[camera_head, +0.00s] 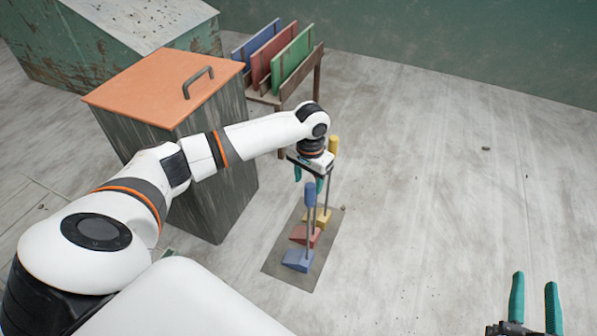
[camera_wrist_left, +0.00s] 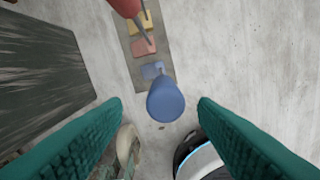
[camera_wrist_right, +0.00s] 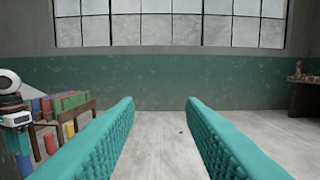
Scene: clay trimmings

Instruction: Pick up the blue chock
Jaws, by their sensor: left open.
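The blue chock (camera_head: 298,261) is a wedge at the near end of a grey mat (camera_head: 277,262). A rod rises from it to a thick blue handle (camera_head: 309,194). My left gripper (camera_head: 309,179) is open, above and around the line of that handle. In the left wrist view the blue handle's round top (camera_wrist_left: 165,100) shows between the open fingertips, with clear floor on both sides, so they do not grip it. The blue wedge (camera_wrist_left: 152,70) lies below it. My right gripper (camera_head: 535,280) is open and empty, away to the right.
A red chock (camera_head: 304,235) and a yellow chock (camera_head: 322,217) stand behind the blue one, with upright handles. A bin with an orange lid (camera_head: 150,85) is to the left. A rack (camera_head: 300,82) holds coloured boards. The floor to the right is clear.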

